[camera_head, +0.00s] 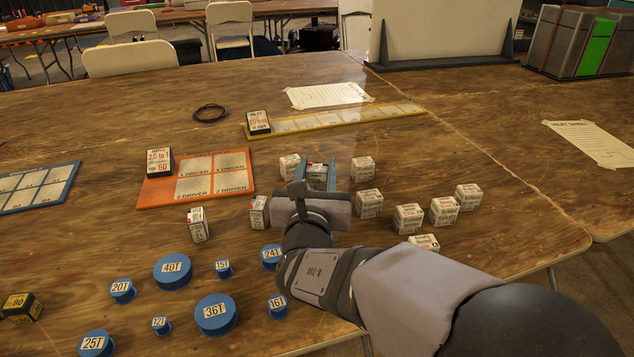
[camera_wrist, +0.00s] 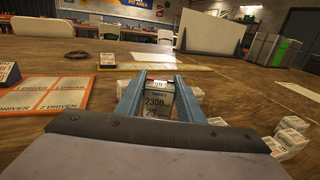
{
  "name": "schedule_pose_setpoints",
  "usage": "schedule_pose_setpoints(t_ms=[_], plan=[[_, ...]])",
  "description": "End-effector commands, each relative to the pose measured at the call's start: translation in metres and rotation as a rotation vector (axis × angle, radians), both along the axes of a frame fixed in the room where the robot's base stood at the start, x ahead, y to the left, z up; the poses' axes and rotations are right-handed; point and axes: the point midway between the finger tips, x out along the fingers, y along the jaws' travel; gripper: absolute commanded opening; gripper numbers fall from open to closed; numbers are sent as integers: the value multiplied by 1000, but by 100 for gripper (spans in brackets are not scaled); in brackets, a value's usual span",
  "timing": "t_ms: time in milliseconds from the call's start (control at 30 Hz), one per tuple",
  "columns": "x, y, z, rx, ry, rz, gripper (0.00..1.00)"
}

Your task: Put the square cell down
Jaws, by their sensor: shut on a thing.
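My gripper (camera_head: 318,175) is shut on a square cell (camera_head: 316,171), a small white and dark block with printed text. In the wrist view the cell (camera_wrist: 158,100) sits between the two blue fingers and reads "2300" and "23". The cell looks upright and close to the table; I cannot tell whether it touches the wood. Several similar cells stand around it, such as one to the left (camera_head: 290,166) and one to the right (camera_head: 362,169). A yellow tray (camera_head: 390,112) with a row of pale slots lies beyond the gripper.
An orange board (camera_head: 165,192) marked "DRIVER" lies to the left, with a blue board (camera_head: 66,174) farther left. Blue numbered gears (camera_head: 173,271) lie at the front left. A black cable ring (camera_head: 210,113) and a paper sheet (camera_head: 315,95) lie farther back.

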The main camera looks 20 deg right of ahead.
Motion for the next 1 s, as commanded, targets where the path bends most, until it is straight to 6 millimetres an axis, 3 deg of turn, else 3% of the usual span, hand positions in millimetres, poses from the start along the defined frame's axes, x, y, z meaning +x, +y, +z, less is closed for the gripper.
schedule_pose_setpoints(t_ms=[200,1000], plan=[[0,0,-27,-2,1,0,9],[0,0,-38,-1,-2,0,9]])
